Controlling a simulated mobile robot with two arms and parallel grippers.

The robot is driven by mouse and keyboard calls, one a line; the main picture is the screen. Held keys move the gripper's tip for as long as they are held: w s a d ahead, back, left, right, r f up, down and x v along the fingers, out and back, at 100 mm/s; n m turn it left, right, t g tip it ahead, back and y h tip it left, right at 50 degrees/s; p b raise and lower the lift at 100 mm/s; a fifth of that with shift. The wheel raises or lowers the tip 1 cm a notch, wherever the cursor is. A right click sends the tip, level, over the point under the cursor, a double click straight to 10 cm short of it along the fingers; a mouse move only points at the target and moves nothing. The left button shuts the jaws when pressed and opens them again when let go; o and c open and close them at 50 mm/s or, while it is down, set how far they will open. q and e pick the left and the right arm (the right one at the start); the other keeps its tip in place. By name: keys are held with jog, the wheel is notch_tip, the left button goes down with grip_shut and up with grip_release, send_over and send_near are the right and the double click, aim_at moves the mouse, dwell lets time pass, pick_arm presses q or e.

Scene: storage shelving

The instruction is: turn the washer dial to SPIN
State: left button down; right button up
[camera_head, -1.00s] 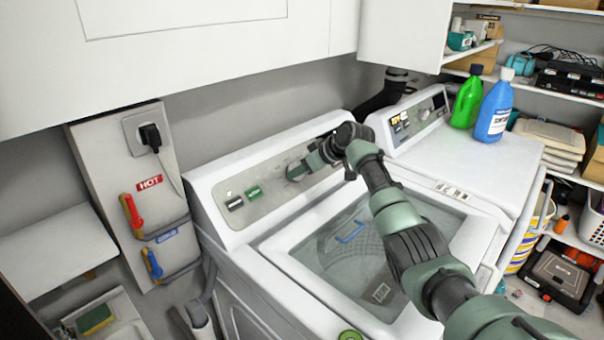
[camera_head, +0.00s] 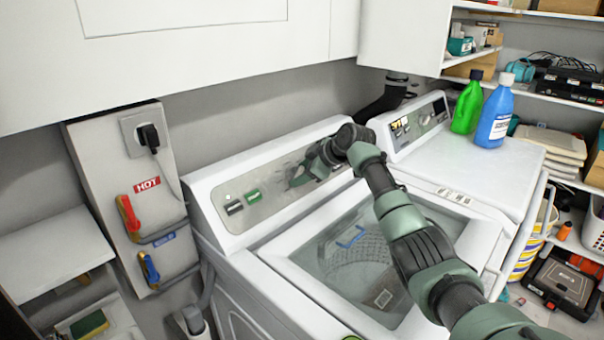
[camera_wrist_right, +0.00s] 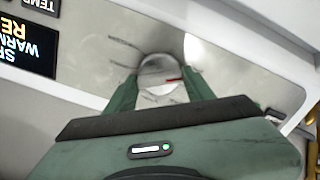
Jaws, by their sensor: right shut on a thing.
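The washer (camera_head: 240,262) stands in the middle of the head view, with a grey control panel (camera_head: 262,206) sloping along its back. The washer dial (camera_wrist_right: 160,74) shows in the right wrist view as a round silver knob with a red mark at its right side. My right gripper (camera_wrist_right: 162,82) has its two green fingers on either side of the dial, shut on it. In the head view my right gripper (camera_head: 298,174) reaches the panel from the right and hides the dial. The word SPIN is not readable in either view.
The washer's glass lid (camera_head: 360,260) lies below my right arm. A dryer (camera_head: 465,165) stands at the right with a green bottle (camera_head: 467,105) and a blue bottle (camera_head: 494,115) on top. A wall box (camera_head: 140,190) with red and blue handles is at the left.

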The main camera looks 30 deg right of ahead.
jog(key=shift+f, duration=0.1)
jog(key=o, duration=1.4)
jog(key=b+v, duration=0.1)
jog(key=v, duration=0.6)
jog(key=shift+s+d+r+b, duration=0.15)
jog(key=shift+s+r+b, duration=0.1)
jog(key=shift+r+b, duration=0.05)
